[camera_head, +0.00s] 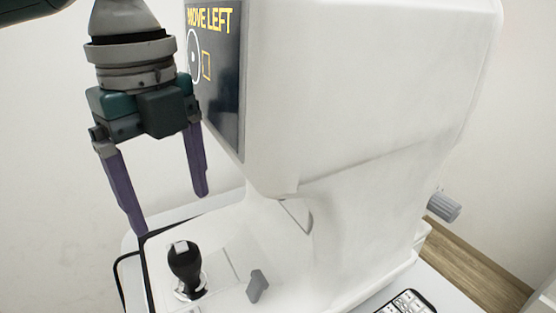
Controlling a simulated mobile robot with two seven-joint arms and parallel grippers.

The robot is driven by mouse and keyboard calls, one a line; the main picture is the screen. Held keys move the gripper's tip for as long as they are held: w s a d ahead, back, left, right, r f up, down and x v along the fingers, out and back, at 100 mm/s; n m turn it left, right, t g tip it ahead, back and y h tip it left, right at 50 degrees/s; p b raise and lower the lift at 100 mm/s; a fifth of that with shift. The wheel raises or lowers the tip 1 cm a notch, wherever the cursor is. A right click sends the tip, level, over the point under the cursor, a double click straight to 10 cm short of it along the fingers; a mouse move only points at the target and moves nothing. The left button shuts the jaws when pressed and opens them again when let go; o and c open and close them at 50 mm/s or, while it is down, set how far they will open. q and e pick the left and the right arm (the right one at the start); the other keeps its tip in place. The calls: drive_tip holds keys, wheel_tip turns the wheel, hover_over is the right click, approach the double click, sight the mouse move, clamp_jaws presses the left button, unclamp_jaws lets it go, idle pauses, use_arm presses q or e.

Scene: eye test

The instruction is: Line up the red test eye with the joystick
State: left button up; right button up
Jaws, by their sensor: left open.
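The eye test machine (370,90) is a large white housing that fills the middle and right. Its dark screen (223,107) shows yellow words "MOVE LEFT", a white circle and a yellow square outline; my left gripper partly covers it. The black joystick (185,262) stands upright on the white base at the lower left, with a pale patch on top. My left gripper (170,212) points down with its two purple fingers apart and empty. In the picture its fingertips are above the joystick, apart from it. No red test eye shows. My right gripper is not in view.
A small grey lever (257,286) stands on the base right of the joystick. A grey knob (443,206) sticks out at the machine's right side. A keypad (408,303) lies at the bottom edge. A black cable (118,275) runs down at the left. The wall behind is plain.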

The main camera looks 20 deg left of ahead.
sight(180, 246)
use_arm(q)
drive_tip(key=f, duration=0.2)
drive_tip(key=f+b, duration=0.1)
drive_tip(key=f, duration=0.5)
drive_tip(key=shift+s+f, duration=0.15)
drive_tip(key=shift+s, duration=0.1)
drive_tip(key=shift+f, duration=0.6)
clamp_jaws()
drive_tip(key=shift+a, duration=0.1)
